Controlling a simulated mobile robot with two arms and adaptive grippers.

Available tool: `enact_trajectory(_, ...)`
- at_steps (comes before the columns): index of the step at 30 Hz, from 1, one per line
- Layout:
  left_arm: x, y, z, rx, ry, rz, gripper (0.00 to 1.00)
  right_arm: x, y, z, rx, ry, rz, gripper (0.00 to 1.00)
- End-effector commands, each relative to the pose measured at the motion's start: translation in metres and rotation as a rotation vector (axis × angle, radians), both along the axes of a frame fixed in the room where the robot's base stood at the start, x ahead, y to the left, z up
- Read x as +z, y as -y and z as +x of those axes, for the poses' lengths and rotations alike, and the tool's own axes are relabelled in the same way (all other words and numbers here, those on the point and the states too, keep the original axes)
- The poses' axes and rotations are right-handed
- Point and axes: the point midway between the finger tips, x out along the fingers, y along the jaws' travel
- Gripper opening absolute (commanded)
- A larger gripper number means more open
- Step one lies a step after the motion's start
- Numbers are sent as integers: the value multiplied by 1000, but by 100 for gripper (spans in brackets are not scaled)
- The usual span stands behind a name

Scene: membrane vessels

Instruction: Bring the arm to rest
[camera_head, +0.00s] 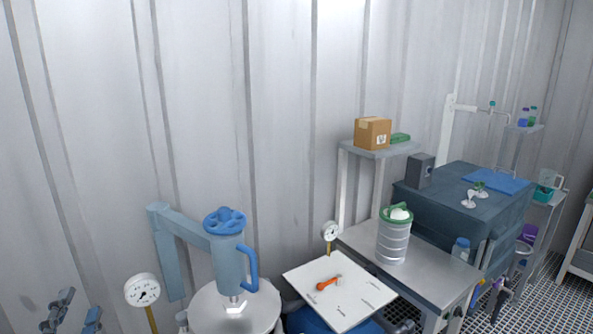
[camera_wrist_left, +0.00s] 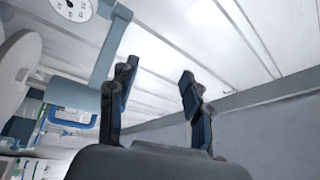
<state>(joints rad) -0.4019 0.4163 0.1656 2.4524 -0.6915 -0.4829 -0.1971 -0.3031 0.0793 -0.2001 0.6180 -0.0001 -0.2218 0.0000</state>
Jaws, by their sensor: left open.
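My left gripper (camera_head: 76,312) shows at the bottom left corner of the head view, its two dark blue-grey fingers apart. In the left wrist view the gripper (camera_wrist_left: 157,88) is open, with nothing between its fingers and the corrugated wall behind them. In the head view it is left of the pressure gauge (camera_head: 142,290) and apart from it. The rest of my left arm is hidden below the picture edge. My right gripper does not show.
A vessel with a blue-handled lid arm (camera_head: 228,265) stands right of the gauge. A white board (camera_head: 350,305) bears an orange tool (camera_head: 329,283). A steel bench (camera_head: 430,276) holds a metal canister (camera_head: 393,240). Free space lies before the wall (camera_head: 80,180).

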Motion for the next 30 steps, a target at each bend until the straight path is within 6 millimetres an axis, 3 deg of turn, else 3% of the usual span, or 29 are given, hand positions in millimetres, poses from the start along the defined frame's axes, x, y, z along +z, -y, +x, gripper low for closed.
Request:
enact_trajectory(1, -40, -4, -4, 46, -107, -169, 49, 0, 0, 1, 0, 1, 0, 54)
enact_trajectory(3, -93, -4, -15, 107, -252, -371, 49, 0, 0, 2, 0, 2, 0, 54)
enact_trajectory(6, -162, 13, -40, 185, -462, -614, 49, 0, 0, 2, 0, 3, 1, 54)
enact_trajectory(9, -215, 39, -71, 248, -655, -796, 49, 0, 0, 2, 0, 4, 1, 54)
enact_trajectory(15, -275, 93, -131, 330, -963, -1020, 49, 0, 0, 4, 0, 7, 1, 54)
enact_trajectory(21, -303, 143, -187, 384, -1228, -1155, 49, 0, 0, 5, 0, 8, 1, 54)
enact_trajectory(30, -401, 146, -173, 413, -1271, -1144, 49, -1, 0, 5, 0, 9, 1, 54)
